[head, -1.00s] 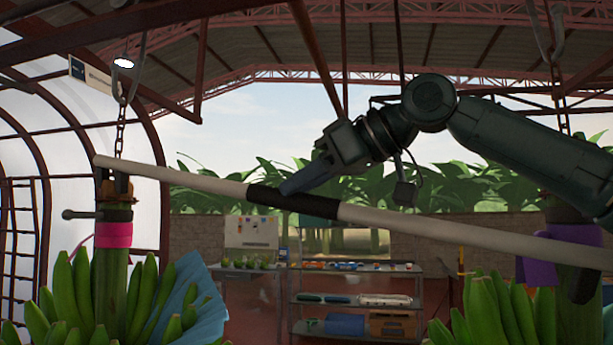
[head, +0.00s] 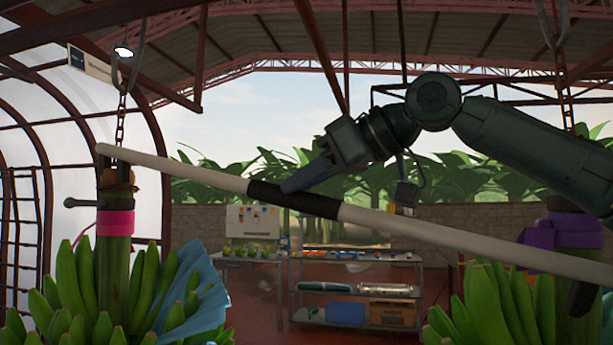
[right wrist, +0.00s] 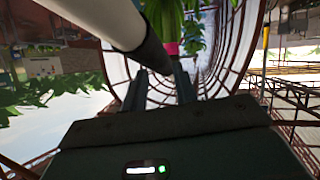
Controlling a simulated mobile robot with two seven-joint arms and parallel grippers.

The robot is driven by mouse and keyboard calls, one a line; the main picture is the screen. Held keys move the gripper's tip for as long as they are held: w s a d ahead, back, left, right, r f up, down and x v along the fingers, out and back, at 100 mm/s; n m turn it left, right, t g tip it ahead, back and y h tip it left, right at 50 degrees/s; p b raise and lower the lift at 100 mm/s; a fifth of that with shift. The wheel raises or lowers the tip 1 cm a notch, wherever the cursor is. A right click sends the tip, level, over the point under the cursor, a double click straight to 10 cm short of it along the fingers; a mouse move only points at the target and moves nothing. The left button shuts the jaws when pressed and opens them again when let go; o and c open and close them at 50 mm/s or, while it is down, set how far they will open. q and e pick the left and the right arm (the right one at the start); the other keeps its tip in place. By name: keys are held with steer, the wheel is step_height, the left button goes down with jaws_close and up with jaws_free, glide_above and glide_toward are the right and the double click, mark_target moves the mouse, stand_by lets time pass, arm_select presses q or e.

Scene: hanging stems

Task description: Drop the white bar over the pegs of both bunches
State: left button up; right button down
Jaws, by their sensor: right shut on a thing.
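The white bar (head: 420,225) has a black grip band (head: 270,193) and slopes down to the right across the head view. My right gripper (head: 292,184) is shut on it at the band; the bar also shows in the right wrist view (right wrist: 105,22). The bar's left end is at the top of the left bunch's stem (head: 115,255), by dark prongs (head: 104,172); I cannot tell if they touch. A grey peg (head: 74,202) sticks out left below. Toward the right, the bar passes in front of the right bunch's stem (head: 578,240), overlapping its purple wrap (head: 535,236). My left gripper is not in view.
Green bananas surround both stems, with blue sheeting (head: 195,290) at the left bunch. The left stem hangs from a chain (head: 120,120). A dark piece (head: 581,298) shows below the bar at right. A shelf rack (head: 355,285) stands behind, between the bunches.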

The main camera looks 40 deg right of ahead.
steer(key=shift+f, duration=0.2)
steer(key=c, duration=1)
jaws_free()
steer(key=shift+r, duration=0.1)
step_height(320, 180, up, 10)
